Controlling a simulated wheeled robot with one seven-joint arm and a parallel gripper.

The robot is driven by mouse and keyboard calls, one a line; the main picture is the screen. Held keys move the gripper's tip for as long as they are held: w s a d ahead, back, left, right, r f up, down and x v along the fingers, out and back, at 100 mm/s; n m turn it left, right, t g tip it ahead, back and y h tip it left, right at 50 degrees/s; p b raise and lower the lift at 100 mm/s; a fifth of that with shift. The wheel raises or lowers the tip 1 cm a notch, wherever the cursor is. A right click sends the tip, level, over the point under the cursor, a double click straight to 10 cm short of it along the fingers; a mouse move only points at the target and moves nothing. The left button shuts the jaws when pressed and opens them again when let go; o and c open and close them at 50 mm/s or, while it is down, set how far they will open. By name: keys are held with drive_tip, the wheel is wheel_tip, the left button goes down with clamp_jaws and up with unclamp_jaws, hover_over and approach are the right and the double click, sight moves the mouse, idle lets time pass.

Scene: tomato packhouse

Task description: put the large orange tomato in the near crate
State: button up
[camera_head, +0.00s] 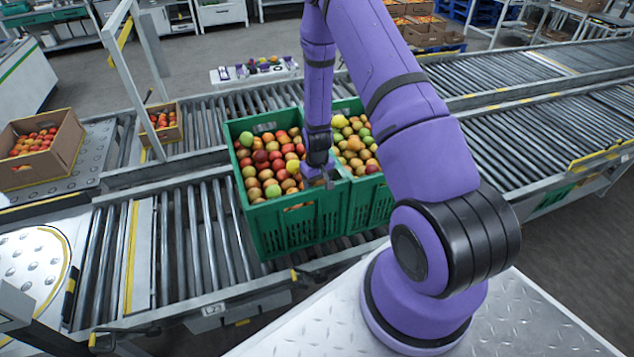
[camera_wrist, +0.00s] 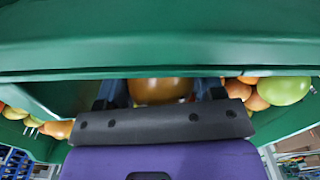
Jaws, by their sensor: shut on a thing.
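My gripper (camera_head: 326,180) is low at the right side of the left green crate (camera_head: 300,232), near the wall shared with the right green crate (camera_head: 372,202). In the wrist view my gripper (camera_wrist: 160,92) is shut on a large orange tomato (camera_wrist: 160,89), which sits between the two fingers. A green crate wall (camera_wrist: 160,50) spans the wrist view just beyond it. In the head view the held tomato cannot be made out behind the gripper. Both crates are filled with red, orange and green tomatoes.
The crates stand on a roller conveyor (camera_head: 195,240). Cardboard boxes of tomatoes (camera_head: 40,165) and (camera_head: 160,132) stand to the left. A green tomato (camera_wrist: 284,90) lies right of the gripper in the wrist view. The rollers left of the crates are bare.

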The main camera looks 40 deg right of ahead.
drive_tip(key=shift+f, duration=0.4)
drive_tip(key=o, duration=0.8)
drive_tip(key=c, duration=0.3)
drive_tip(key=shift+r, duration=0.1)
drive_tip(key=shift+c, duration=0.2)
drive_tip(key=shift+r, duration=3.4)
